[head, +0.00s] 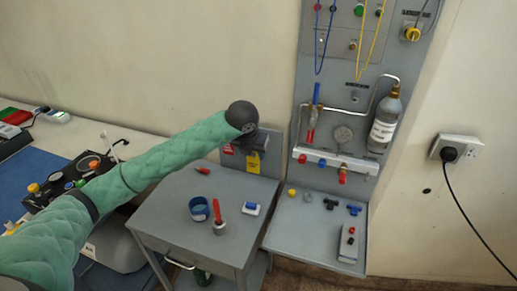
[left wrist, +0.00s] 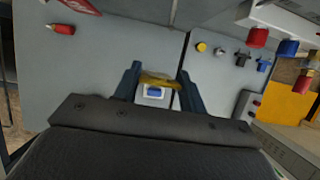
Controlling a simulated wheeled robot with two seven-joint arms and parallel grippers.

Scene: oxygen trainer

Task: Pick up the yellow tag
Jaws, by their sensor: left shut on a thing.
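The yellow tag (head: 254,163) shows in the head view just below my left gripper (head: 257,148), over the back of the grey cart. In the left wrist view the tag (left wrist: 158,79) is a thin yellow strip between the two dark fingers of the left gripper (left wrist: 158,84), which is shut on it. Its lower face is hidden from the wrist camera. My right gripper is in neither view.
The grey cart top (head: 175,215) holds a blue cup (head: 199,209), a red marker in a metal holder (head: 219,226) and a blue-and-white box (head: 251,208). A red tag (head: 228,149) is beside the yellow one. A gas panel (head: 320,90) stands right.

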